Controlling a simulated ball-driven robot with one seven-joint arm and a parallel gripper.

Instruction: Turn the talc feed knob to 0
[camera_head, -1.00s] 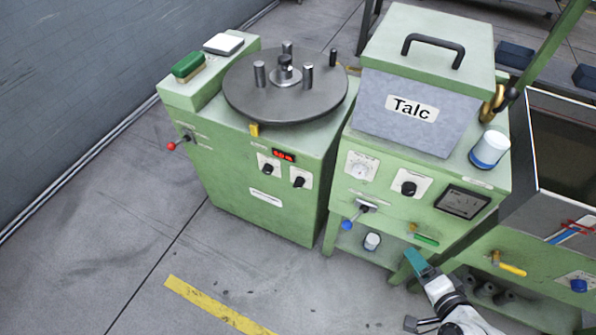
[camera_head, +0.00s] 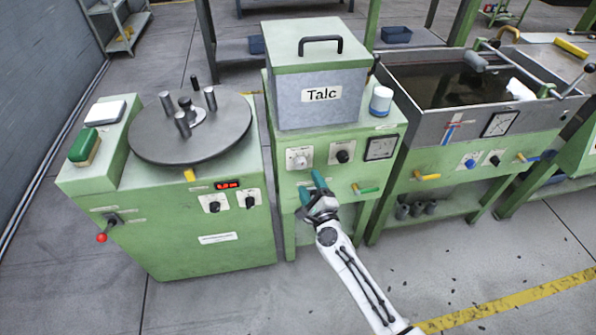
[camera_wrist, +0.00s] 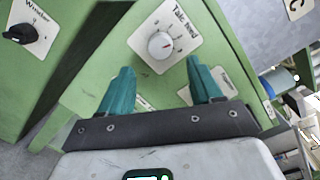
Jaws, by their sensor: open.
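The talc feed knob (camera_wrist: 160,45) is a round pale dial on a white plate labelled "Talc feed". It is on the green front panel of the talc machine; the head view shows it too (camera_head: 299,162). Its scale marks are too small to read. My gripper (camera_wrist: 159,68) is open, with its two teal fingers pointing at the panel on either side below the knob. Nothing is between the fingers, and they appear apart from the knob. In the head view my gripper (camera_head: 312,187) is just below the knob plate and hides part of the lower panel.
A black knob (camera_head: 342,156) and a gauge (camera_head: 381,147) are right of the talc feed knob. The winder machine (camera_head: 215,240) stands left, with a black knob (camera_wrist: 20,32). A water trough (camera_head: 440,85) is right.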

